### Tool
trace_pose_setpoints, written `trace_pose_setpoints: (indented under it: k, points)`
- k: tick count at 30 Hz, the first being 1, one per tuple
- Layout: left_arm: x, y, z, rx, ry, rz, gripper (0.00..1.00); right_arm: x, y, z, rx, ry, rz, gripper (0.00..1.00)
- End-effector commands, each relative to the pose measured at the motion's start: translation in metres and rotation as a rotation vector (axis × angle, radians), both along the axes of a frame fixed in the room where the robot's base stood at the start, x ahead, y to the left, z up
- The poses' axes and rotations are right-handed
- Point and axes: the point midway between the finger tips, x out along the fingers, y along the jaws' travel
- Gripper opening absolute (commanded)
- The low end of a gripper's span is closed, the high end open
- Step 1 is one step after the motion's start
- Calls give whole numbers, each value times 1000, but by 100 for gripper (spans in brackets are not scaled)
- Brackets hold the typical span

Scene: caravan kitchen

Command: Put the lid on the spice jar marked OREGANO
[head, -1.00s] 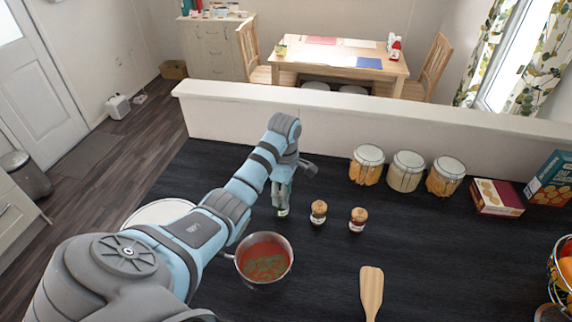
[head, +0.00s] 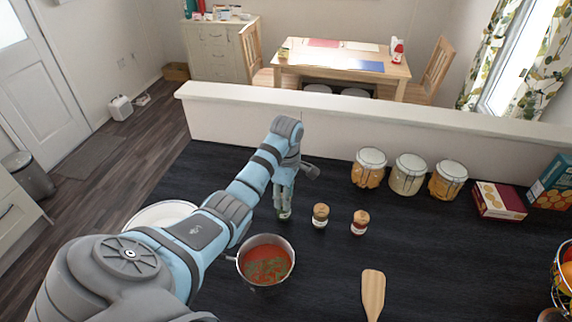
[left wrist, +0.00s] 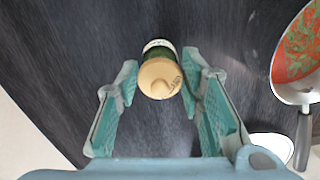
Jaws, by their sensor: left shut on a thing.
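My left gripper (head: 284,190) reaches down over a small green jar (head: 284,213) on the dark counter. A small mark shows on the lid; no jar label is readable. My right gripper is not in view.
Two small lidded jars, one dark (head: 320,216) and one red (head: 360,222), stand to the right. A pot of red sauce (head: 279,278) is close in front, with a plate (head: 150,216) at left and a wooden spatula (head: 373,291) at right. Large canisters (head: 408,174) stand behind.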

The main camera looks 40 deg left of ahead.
Motion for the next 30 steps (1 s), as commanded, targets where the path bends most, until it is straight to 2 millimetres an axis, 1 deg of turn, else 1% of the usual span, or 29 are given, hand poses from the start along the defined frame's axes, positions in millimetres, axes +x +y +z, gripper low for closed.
trace_pose_setpoints:
  k: [8, 23, 24, 25, 30]
  points:
    - [0, 0, -2, 0, 1, 0, 19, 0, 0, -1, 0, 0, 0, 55]
    - [0, 0, -12, 0, 1, 0, 19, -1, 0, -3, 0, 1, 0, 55]
    - [0, 0, -12, 0, 1, 0, 38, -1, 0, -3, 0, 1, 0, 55]
    - [0, 0, -12, 0, 1, 0, 43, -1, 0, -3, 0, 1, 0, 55]
    - [0, 0, -12, 0, 0, 0, 43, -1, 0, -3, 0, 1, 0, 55]
